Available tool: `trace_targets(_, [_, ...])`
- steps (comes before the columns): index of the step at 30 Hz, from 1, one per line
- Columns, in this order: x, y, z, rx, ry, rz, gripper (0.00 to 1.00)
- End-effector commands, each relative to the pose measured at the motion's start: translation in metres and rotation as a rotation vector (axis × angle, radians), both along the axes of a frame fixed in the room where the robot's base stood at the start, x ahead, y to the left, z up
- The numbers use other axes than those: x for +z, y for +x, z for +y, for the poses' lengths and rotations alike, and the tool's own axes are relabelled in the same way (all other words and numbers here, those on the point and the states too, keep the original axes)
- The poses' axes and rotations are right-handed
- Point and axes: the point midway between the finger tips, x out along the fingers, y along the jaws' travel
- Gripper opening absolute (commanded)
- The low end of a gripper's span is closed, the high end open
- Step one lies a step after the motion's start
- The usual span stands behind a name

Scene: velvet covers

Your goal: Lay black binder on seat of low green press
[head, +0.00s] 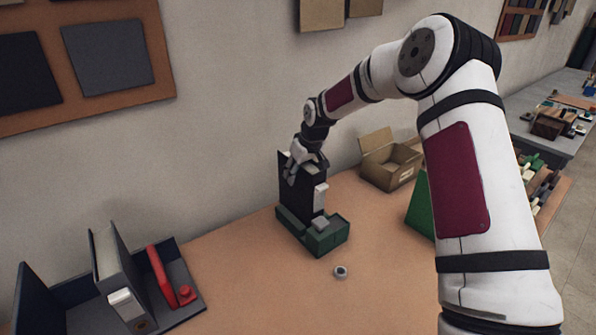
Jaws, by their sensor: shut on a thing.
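The black binder (299,190) stands upright near the middle of the head view, with a white label on its spine. My gripper (302,168) is shut on its upper edge. The low green press (319,238) is on the table directly below the binder. The binder's lower end appears at or just behind the press's front block. I cannot tell whether it touches the seat, because the front of the press hides that part.
A small grey ring (340,272) lies in front of the press. An open cardboard box (391,163) stands behind to the right. A green object (421,207) is partly hidden by my arm. A dark tray (186,290) with a grey binder and red piece is left.

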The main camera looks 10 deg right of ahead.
Motion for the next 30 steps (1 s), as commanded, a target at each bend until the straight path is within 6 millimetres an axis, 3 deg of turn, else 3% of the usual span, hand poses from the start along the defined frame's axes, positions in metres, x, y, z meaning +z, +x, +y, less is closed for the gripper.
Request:
trace_targets(5, [0.001, 0.000, 0.000, 0.000, 0.000, -0.002, 0.00])
trace_targets(6, [0.001, 0.000, 0.000, 0.000, 0.000, -0.002, 0.52])
trace_targets(8, [0.001, 0.000, 0.000, 0.000, 0.000, -0.002, 0.65])
trace_targets(20, [0.004, -0.002, -0.001, 0.000, 0.000, 0.001, 0.66])
trace_targets(30, [0.060, -0.022, -0.010, -0.002, -0.002, -0.005, 0.66])
